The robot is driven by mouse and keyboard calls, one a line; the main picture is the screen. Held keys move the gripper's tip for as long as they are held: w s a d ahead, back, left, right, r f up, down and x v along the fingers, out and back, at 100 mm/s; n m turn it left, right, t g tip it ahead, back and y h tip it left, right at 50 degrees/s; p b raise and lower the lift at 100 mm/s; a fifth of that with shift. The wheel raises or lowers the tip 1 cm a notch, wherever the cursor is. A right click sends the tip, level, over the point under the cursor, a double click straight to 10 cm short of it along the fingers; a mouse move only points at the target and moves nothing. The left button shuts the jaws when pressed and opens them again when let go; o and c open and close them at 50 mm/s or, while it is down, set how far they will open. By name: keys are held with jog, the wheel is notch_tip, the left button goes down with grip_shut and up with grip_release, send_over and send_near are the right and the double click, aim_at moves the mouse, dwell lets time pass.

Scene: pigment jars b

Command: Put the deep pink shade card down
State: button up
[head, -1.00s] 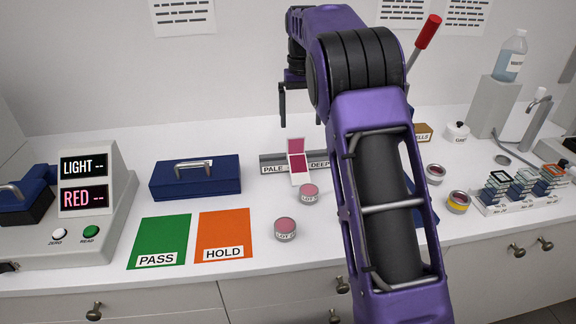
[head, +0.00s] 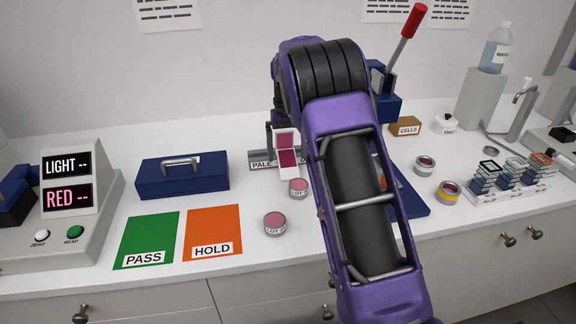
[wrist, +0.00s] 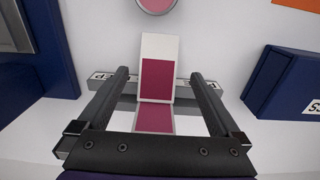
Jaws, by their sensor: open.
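The deep pink shade card (head: 287,157) stands at the grey rail marked PALE and DEEP (head: 261,160). It has pink patches with white borders, and shows one patch above and one below a fold or edge. In the wrist view the card (wrist: 160,80) is between my two fingers, with a gap on each side. My gripper (wrist: 160,76) is open around the card and not closed on it. In the head view my gripper (head: 283,145) is at the card, and my arm hides the DEEP end of the rail.
Two pink lot jars (head: 275,224) (head: 298,188) stand in front of the rail. Green PASS (head: 150,235) and orange HOLD (head: 212,225) mats lie left, below a blue case (head: 183,178). A blue stand (head: 385,100) is close behind my arm, at right.

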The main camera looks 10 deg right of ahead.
aim_at(288, 162)
notch_tip(288, 162, down, 5)
jog(key=shift+w+d+r, duration=0.15)
jog(key=shift+r, duration=0.15)
jog(key=c, duration=1.5)
